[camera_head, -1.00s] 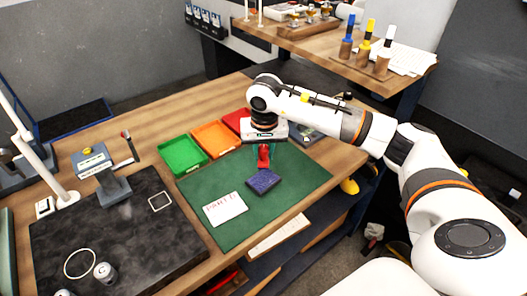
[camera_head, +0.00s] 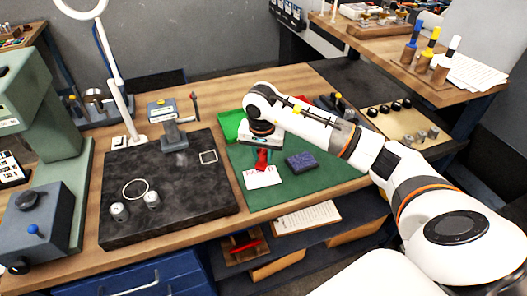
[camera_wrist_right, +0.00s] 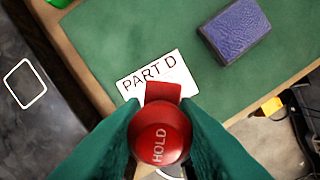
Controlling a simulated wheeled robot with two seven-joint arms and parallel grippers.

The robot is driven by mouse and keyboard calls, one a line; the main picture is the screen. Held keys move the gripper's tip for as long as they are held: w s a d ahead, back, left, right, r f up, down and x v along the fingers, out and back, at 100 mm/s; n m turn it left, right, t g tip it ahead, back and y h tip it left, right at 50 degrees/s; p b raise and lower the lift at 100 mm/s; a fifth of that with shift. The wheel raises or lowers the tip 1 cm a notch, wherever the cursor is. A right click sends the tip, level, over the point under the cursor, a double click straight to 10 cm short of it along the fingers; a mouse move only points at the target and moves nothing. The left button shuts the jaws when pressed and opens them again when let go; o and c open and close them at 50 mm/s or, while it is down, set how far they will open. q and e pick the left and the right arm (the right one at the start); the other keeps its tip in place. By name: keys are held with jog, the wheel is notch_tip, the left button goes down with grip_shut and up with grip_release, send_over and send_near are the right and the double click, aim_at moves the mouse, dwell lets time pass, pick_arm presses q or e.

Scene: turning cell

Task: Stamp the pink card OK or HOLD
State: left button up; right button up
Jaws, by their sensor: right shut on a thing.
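My right gripper (camera_head: 262,143) is shut on a red stamp (camera_head: 262,160) whose knob reads HOLD; the stamp also shows in the right wrist view (camera_wrist_right: 160,140) between the green fingers. A pale card (camera_head: 263,178) marked PART D lies flat on the green mat (camera_head: 330,178). The card looks nearly white and shows in the right wrist view (camera_wrist_right: 158,72). The stamp is over the card's edge and partly covers it; I cannot tell if they touch. A blue-purple ink pad (camera_head: 301,161) lies on the mat to the right. My left gripper is out of view.
A green tray (camera_head: 231,124) stands behind the mat, partly hidden by my right arm. A dark slab (camera_head: 185,190) with small metal cylinders (camera_head: 152,200) lies to the left. The mat's right part is clear. A shelf with papers (camera_head: 306,217) is below the bench edge.

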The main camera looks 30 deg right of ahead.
aim_at(262, 162)
notch_tip(262, 162, down, 3)
jog(key=shift+w+r+b, duration=0.1)
jog(key=shift+w+b, duration=0.05)
jog(key=shift+b, duration=0.45)
jog(key=shift+f, duration=0.4)
jog(key=shift+f+b, duration=0.7)
jog(key=shift+f, duration=0.35)
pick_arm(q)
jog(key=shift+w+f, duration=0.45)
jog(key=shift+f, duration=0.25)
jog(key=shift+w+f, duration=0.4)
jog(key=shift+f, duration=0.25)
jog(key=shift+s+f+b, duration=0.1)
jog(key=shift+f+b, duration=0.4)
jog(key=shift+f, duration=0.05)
pick_arm(e)
jog(key=shift+f, duration=0.5)
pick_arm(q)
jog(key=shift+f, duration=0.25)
pick_arm(e)
jog(key=shift+s+f, duration=0.15)
jog(key=shift+s, duration=0.05)
